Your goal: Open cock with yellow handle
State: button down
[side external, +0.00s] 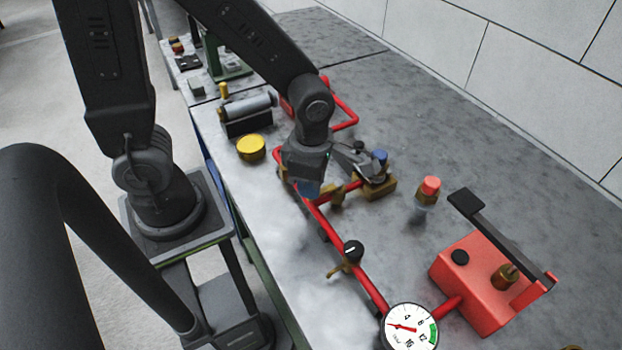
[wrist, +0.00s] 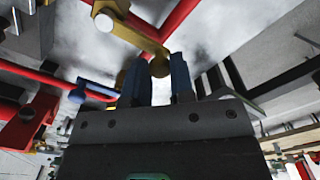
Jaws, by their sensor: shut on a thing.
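My gripper (wrist: 166,62) has blue fingertips, seen in the wrist view shut on a yellow-brown handle (wrist: 158,66) that shows as a small rounded piece between them. In the side view my gripper (side external: 308,187) points down beside the red pipe (side external: 318,215), and the handle between the fingers cannot be made out there. How far the cock is turned cannot be told.
A brass block with a blue knob (side external: 380,156) stands right of my gripper. A black knob (side external: 352,250), a pressure gauge (side external: 410,327) and a red pump box (side external: 485,285) lie nearer the camera. A yellow round cap (side external: 251,147) is at the left. The bench's right side has free room.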

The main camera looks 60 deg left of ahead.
jog(key=c, duration=1)
grip_release()
notch_tip(320, 180, up, 14)
jog(key=shift+f, duration=0.1)
jog(key=s+a+r+m+t, duration=0.1)
jog(key=m+t, duration=0.1)
jog(key=m, duration=0.7)
jog(key=s+a+m+t, duration=0.1)
jog(key=a+m, duration=0.1)
jog(key=m, duration=0.7)
jog(key=s+a+r+m+t, duration=0.1)
jog(key=s+a+m+t, duration=0.1)
jog(key=m, duration=0.7)
jog(key=shift+s+a+r+t, duration=0.1)
jog(key=shift+r+t, duration=0.2)
